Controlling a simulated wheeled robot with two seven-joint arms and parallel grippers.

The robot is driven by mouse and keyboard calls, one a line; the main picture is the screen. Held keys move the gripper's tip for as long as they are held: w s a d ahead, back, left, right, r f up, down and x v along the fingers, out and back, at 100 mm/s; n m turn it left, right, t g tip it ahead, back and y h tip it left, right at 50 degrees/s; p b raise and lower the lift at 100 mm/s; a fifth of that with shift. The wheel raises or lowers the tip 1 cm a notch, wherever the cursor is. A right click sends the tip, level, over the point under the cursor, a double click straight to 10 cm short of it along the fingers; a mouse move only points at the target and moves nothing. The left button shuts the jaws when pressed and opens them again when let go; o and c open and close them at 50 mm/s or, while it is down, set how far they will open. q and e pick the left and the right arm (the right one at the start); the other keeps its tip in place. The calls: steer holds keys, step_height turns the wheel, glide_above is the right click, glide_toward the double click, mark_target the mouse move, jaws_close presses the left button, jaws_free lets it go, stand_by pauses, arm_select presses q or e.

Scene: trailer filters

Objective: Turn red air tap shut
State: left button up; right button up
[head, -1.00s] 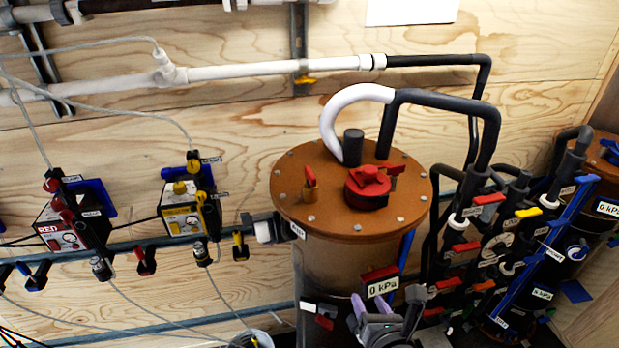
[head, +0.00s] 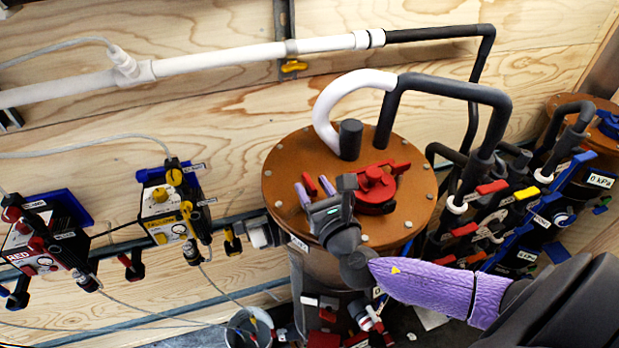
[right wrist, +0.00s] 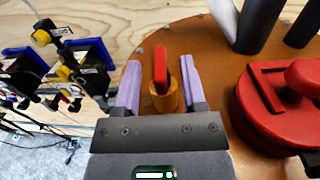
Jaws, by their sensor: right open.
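A tap with a red handle (right wrist: 160,65) on a brass body (right wrist: 165,98) stands on the round brown tank lid (head: 285,165). In the right wrist view the handle stands between the two purple fingers of my right gripper (right wrist: 162,84). The fingers are open, one on each side, with a visible gap to the handle. In the head view my right gripper (head: 315,190) is over the lid's left part, and the red handle (head: 310,184) shows between its fingertips; the brass body is mostly hidden. My left gripper is out of view.
A larger red cap (head: 376,190) sits on the lid close to the right of my gripper. A black stub (head: 350,140) and a bent white-and-black pipe (head: 330,105) rise behind. Boxes with taps and a yellow one (head: 168,215) hang at left. Valves crowd the right.

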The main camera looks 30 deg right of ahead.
steer(key=shift+w+d, duration=0.1)
steer(key=shift+w, duration=0.65)
jaws_close()
